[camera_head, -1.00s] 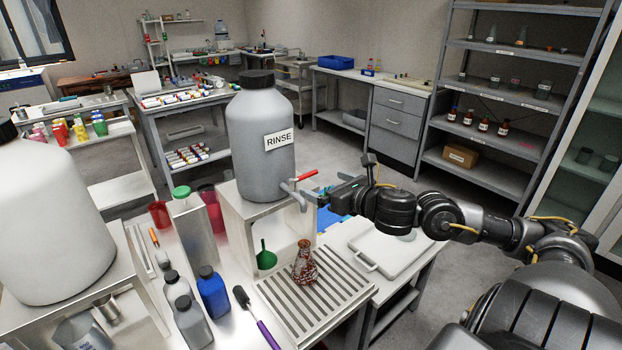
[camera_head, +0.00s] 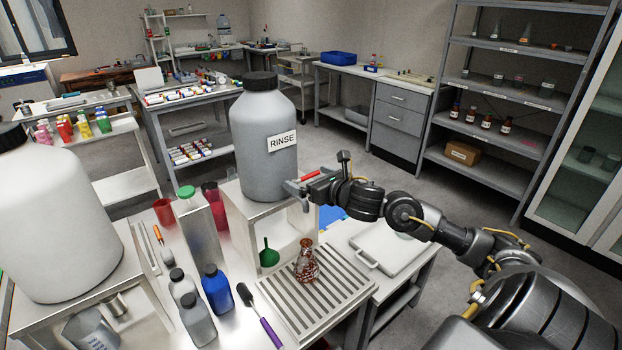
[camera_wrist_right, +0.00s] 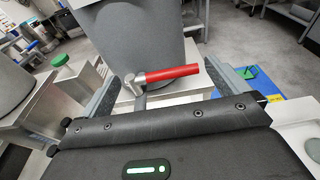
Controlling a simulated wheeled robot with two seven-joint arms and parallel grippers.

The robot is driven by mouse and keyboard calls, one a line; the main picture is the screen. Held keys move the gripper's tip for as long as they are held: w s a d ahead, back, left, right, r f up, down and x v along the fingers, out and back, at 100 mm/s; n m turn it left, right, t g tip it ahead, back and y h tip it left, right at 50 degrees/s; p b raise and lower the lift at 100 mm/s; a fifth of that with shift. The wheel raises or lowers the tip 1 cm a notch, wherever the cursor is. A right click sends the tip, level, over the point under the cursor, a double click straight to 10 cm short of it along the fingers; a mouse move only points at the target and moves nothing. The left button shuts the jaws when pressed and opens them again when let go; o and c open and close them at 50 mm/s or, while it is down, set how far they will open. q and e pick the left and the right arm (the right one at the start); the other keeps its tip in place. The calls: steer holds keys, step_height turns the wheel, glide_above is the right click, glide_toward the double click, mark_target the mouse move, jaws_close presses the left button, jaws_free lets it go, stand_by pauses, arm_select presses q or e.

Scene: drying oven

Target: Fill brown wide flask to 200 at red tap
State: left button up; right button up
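The brown wide flask (camera_head: 306,266) stands upright on the slatted drain tray, in front of the grey RINSE jug's stand; its fill level is too small to read. The red tap's lever (camera_head: 310,175) sticks out to the right at the foot of the RINSE jug (camera_head: 262,135). In the right wrist view the red lever (camera_wrist_right: 172,73) lies across the space between the fingers. My right gripper (camera_head: 300,185) is at the tap with its fingers spread open around the lever, not closed on it. The tap's spout is mostly hidden by the gripper. My left gripper is out of view.
The drain tray (camera_head: 342,283) lies at the bench front. A blue bottle (camera_head: 216,290), grey bottles and a purple-handled brush (camera_head: 270,333) are to the left. A white jug (camera_head: 60,220) stands far left.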

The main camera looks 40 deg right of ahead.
steer(key=c, duration=0.8)
steer(key=shift+s+a+f+m+h+b, duration=0.1)
steer(key=shift+m+h+b, duration=0.25)
steer(key=shift+h+b, duration=0.2)
steer(key=shift+s+a+m+h+b, duration=0.1)
steer(key=shift+m+h+b, duration=0.25)
steer(key=shift+h+b, duration=0.15)
steer(key=shift+s+a+m+g+h+b, duration=0.15)
steer(key=shift+m+h+b, duration=0.35)
steer(key=shift+b, duration=0.3)
steer(key=shift+s+m+g+h+b, duration=0.15)
steer(key=shift+m+h+b, duration=0.15)
steer(key=shift+h+b, duration=0.4)
steer(key=shift+b, duration=0.5)
steer(key=shift+r+m, duration=0.2)
steer(key=shift+m, duration=0.1)
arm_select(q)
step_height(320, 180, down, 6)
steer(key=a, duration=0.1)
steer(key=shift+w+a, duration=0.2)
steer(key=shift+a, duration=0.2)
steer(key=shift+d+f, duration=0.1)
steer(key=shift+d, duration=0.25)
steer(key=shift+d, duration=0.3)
